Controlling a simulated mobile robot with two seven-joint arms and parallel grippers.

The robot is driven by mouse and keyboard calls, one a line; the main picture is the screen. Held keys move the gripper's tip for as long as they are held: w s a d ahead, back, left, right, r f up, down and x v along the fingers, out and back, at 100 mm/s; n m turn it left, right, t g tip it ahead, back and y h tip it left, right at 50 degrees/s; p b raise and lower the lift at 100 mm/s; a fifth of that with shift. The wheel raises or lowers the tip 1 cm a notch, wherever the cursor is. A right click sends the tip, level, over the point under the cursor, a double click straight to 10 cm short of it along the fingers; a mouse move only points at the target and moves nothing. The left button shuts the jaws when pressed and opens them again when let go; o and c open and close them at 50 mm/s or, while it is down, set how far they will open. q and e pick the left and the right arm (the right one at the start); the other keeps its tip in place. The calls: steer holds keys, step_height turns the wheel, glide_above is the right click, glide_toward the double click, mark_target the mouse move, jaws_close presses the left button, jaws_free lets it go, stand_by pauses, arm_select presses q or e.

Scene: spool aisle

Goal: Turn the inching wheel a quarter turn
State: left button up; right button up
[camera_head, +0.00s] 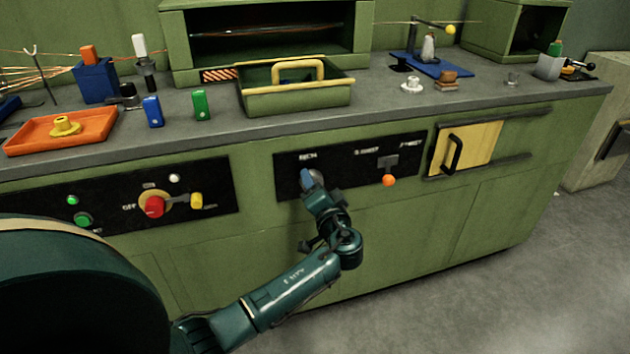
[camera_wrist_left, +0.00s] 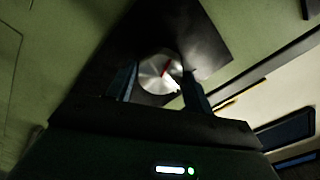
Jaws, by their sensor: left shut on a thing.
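The inching wheel is a small silver disc on the black front panel, below a white label. In the head view only a grey bit of the wheel (camera_head: 319,175) shows beside my fingers. In the left wrist view the face of the wheel (camera_wrist_left: 151,70) shows with a red mark on it. My left gripper (camera_head: 309,180) reaches up to the panel and is shut on the wheel. In the left wrist view its two dark fingers (camera_wrist_left: 161,86) stand on either side of the disc. My right gripper is not in view.
Right of the wheel on the same panel is a lever with an orange knob (camera_head: 389,180). A yellow door (camera_head: 480,147) with a black handle is farther right. A red knob (camera_head: 154,207) is on the left panel. A green tray (camera_head: 300,105) stands on the counter above.

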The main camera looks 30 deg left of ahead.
arm_select(q)
steer(key=m+p, duration=0.2)
steer(key=m, duration=0.3)
steer(key=shift+p, duration=0.35)
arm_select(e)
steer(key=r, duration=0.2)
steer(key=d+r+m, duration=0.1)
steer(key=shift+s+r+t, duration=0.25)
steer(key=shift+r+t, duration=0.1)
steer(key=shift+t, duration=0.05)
arm_select(q)
steer(key=shift+m, duration=0.3)
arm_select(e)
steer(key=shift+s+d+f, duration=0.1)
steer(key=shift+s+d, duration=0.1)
arm_select(q)
steer(key=o, duration=0.7)
steer(key=shift+o, duration=1.3)
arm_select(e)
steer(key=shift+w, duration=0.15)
arm_select(q)
steer(key=shift+d, duration=0.1)
steer(key=v, duration=1.3)
steer(key=shift+p, duration=0.45)
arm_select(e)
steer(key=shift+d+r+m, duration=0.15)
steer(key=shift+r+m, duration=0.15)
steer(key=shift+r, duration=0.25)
